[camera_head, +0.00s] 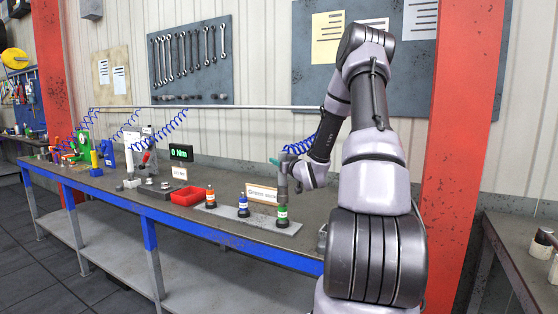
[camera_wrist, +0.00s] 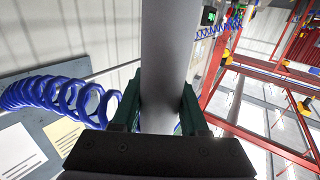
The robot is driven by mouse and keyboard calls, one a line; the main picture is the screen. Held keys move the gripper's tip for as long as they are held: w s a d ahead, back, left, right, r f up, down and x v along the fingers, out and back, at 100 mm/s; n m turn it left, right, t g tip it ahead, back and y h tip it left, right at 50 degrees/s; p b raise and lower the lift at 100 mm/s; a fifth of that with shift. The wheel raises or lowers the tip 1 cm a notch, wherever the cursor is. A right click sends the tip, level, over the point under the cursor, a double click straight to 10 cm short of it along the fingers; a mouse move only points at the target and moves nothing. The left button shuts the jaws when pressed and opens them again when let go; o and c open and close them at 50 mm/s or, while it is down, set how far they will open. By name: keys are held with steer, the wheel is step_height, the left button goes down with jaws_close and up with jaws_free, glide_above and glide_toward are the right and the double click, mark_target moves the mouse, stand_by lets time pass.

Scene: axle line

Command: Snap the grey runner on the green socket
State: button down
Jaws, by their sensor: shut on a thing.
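The grey runner (camera_wrist: 163,60) is a smooth grey cylinder that runs through the middle of the wrist view. My gripper (camera_wrist: 160,104) is shut on it, with one dark green finger on each side. In the head view the runner (camera_head: 282,184) hangs upright at the right end of the bench. The green socket (camera_head: 282,214) stands on the grey plate straight below the runner. The runner's lower end seems to meet the socket's top; whether it is seated cannot be told. The socket does not show in the wrist view.
A sign reading "Green sock…" (camera_head: 262,192) stands behind. A red tray (camera_head: 187,196) lies further left. A blue coiled hose (camera_wrist: 60,95) passes beside my gripper.

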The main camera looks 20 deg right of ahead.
steer(key=shift+f, duration=0.9)
steer(key=shift+c, duration=1.7)
jaws_free()
steer(key=shift+f, duration=0.1)
steer(key=s, duration=1)
steer(key=shift+s+d, duration=0.35)
steer(key=shift+s, duration=0.05)
